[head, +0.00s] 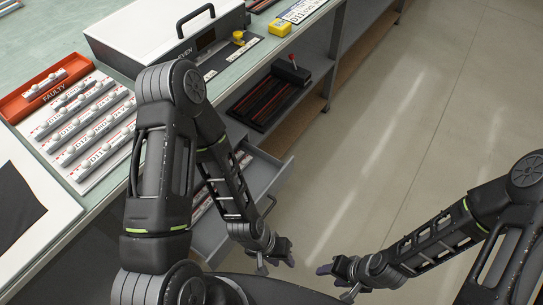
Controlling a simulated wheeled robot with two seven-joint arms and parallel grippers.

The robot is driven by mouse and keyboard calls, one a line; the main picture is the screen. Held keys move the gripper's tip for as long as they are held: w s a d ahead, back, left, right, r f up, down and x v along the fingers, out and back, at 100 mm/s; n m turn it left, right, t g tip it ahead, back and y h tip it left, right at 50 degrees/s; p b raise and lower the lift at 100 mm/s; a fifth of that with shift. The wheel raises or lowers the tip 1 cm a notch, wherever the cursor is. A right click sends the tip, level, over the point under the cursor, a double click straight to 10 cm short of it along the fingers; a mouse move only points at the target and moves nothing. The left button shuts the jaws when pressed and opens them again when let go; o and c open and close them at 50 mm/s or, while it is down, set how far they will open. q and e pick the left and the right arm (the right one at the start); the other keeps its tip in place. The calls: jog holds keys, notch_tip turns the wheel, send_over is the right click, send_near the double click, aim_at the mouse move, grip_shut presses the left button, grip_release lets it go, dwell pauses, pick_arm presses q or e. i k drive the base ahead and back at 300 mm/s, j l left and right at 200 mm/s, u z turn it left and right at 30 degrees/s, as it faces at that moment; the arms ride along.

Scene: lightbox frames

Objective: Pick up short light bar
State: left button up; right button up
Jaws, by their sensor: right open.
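Several white light bars (88,118) lie in rows on a labelled white rack on the bench at the left. One more light bar (45,84) lies in the red FAULTY tray (14,108) behind the rack. Other pale bars (243,158) show partly in an open grey drawer (272,180), mostly hidden behind my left arm. My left gripper (275,262) hangs low near the drawer's front, well away from the rack; its jaw opening is unclear. My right gripper (336,279) is open and empty over the floor, right of the left one.
Yellow items (280,27) lie farther along. A dark box with a red lever (291,70) sits on the lower shelf. The floor (400,120) at the right is clear.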

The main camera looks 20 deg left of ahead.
aim_at(83, 87)
jog(key=u, duration=2)
jog(key=k+l+u, duration=0.2)
jog(key=u, duration=0.15)
